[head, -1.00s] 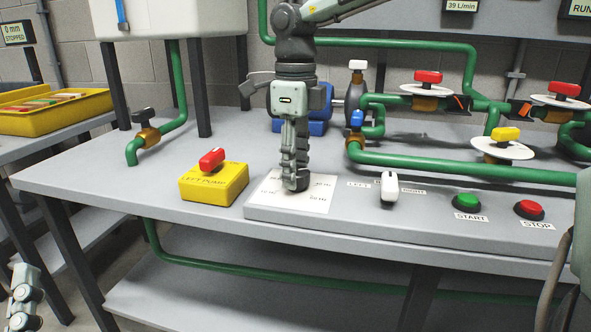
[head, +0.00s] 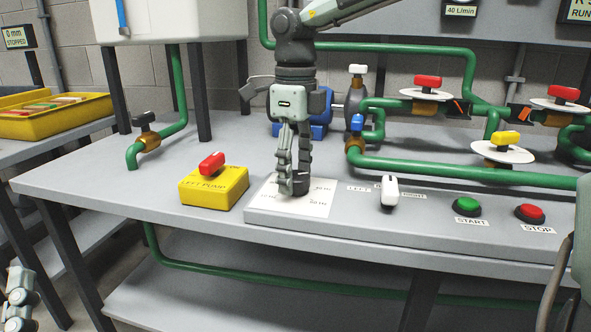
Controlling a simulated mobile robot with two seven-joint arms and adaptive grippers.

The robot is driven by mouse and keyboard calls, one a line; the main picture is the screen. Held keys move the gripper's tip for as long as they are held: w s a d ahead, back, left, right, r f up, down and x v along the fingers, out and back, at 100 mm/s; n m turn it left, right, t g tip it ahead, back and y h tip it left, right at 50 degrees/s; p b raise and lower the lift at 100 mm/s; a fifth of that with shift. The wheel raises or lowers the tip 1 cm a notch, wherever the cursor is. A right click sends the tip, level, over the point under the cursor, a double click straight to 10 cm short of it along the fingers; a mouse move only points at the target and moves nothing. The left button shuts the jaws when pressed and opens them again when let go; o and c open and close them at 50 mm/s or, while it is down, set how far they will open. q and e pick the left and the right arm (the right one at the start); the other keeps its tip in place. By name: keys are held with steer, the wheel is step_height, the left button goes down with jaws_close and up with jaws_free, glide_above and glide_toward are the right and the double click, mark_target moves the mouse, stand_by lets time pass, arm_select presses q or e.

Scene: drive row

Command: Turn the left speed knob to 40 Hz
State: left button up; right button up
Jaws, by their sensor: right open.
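The white dial plate (head: 318,205) of the left speed knob lies on the grey sloped panel, with small Hz labels only partly readable. My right gripper (head: 293,183) points straight down over the plate from above. Its fingers are open, around or just above the knob spot. A display (head: 461,11) at the top reads 40 L/min. My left gripper (head: 20,292) shows only in part at the lower left corner, away from the bench; its fingers are unclear.
A yellow box with a red switch (head: 212,162) stands left of the plate. A white selector handle (head: 390,190), a green START button (head: 467,206) and a red STOP button (head: 529,212) sit to the right. Green pipes with valves (head: 428,83) run behind.

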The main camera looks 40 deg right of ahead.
mark_target(295, 174)
step_height(295, 174, up, 12)
stand_by(0.6)
